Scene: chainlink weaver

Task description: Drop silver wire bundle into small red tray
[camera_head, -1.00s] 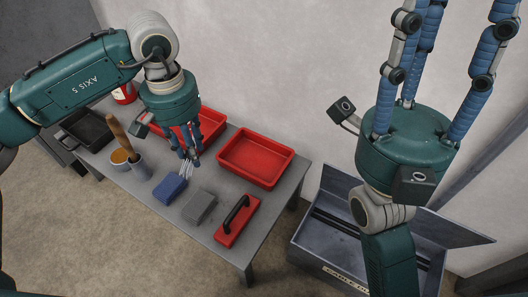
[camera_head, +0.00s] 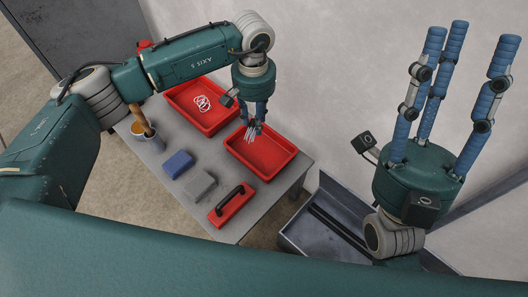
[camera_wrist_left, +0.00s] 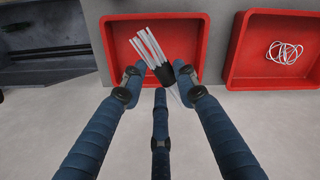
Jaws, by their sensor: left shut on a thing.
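My left gripper (camera_head: 254,127) is shut on the silver wire bundle (camera_head: 250,136), whose thin bright strands point down between the fingers. In the left wrist view the bundle (camera_wrist_left: 148,47) has a black band at the fingertips, and its loose strands fan out over red. The small red tray (camera_head: 272,158) lies directly below on the grey table, looks empty, and its left part is partly hidden by the gripper and bundle. The bundle seems above the tray floor; the exact height is unclear. My right gripper (camera_head: 467,40) points up with its fingers spread and empty.
A second red tray (camera_head: 180,97) with a white coil (camera_head: 202,103) stands to the left. Nearer are a blue block (camera_head: 178,164), a grey block (camera_head: 200,185), a red float with black handle (camera_head: 230,205) and a cup with a wooden-handled tool (camera_head: 140,120). A grey bin (camera_head: 340,240) stands right of the table.

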